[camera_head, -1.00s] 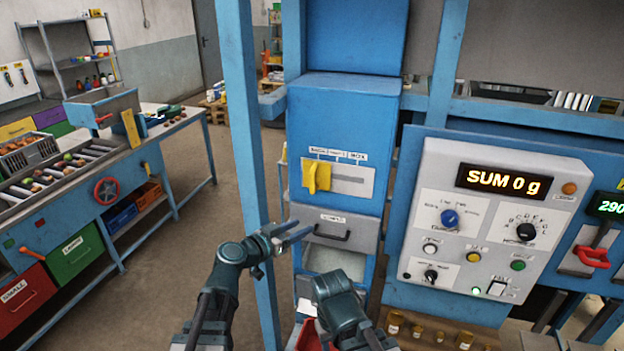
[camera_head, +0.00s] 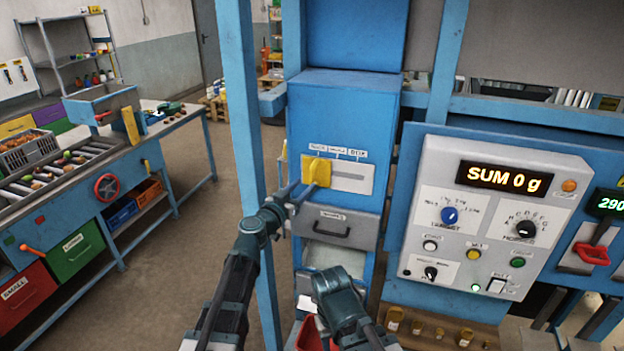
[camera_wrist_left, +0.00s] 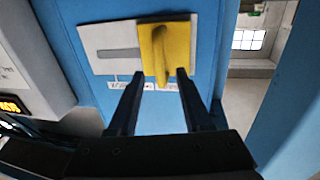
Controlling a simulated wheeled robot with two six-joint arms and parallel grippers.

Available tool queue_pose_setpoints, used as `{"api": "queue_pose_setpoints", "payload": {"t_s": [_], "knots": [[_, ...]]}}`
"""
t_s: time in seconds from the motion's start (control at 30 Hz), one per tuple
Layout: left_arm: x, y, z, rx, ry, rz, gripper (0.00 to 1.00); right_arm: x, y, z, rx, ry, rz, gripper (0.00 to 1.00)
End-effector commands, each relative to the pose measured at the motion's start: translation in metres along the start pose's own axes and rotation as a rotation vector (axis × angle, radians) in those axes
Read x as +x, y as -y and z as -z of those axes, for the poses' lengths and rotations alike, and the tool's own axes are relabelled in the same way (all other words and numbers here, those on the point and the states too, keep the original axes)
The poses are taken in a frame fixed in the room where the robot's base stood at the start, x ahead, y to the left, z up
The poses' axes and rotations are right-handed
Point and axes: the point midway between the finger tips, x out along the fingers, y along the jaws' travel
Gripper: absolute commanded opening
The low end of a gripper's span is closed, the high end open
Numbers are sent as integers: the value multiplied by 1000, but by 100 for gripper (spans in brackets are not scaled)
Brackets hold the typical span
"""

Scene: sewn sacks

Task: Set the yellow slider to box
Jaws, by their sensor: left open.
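The yellow slider (camera_head: 316,170) sits at the left end of the slot in a pale plate (camera_head: 362,179) on the blue cabinet. Small labels stand above the slot, and the rightmost seems to read BOX. My left gripper (camera_head: 303,192) is open just in front of the slider, at its lower part. In the left wrist view the slider (camera_wrist_left: 167,42) hangs toward the gap between the two open fingers (camera_wrist_left: 157,78). Its lower tip appears between the fingertips; I cannot tell whether they touch it. My right arm shows low in the head view, but its fingers do not show.
A grey drawer with a dark handle (camera_head: 331,230) is just below the slot plate. A blue post (camera_head: 243,120) stands close left of the cabinet. A control panel (camera_head: 490,220) reading SUM 0 g is on the right. The slot right of the slider is clear.

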Motion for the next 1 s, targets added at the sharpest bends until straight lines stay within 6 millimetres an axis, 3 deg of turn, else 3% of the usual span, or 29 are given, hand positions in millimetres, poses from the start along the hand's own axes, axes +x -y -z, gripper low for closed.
{"api": "queue_pose_setpoints", "payload": {"t_s": [0.1, 0.3, 0.77, 1.0], "knots": [[26, 1, 0, 0, 0, -2, 50, 0, 0, 0, 0, 0, 0, 50], [49, 0, 0, 0, 0, -2, 50, 0, 0, 0, 0, 0, 0, 50], [58, 0, 0, 0, 0, 0, 50, 0, 0, 0, 0, 0, 0, 50], [58, 0, 0, 0, 0, -1, 10, 0, 0, 0, 0, 0, 0, 50]]}}
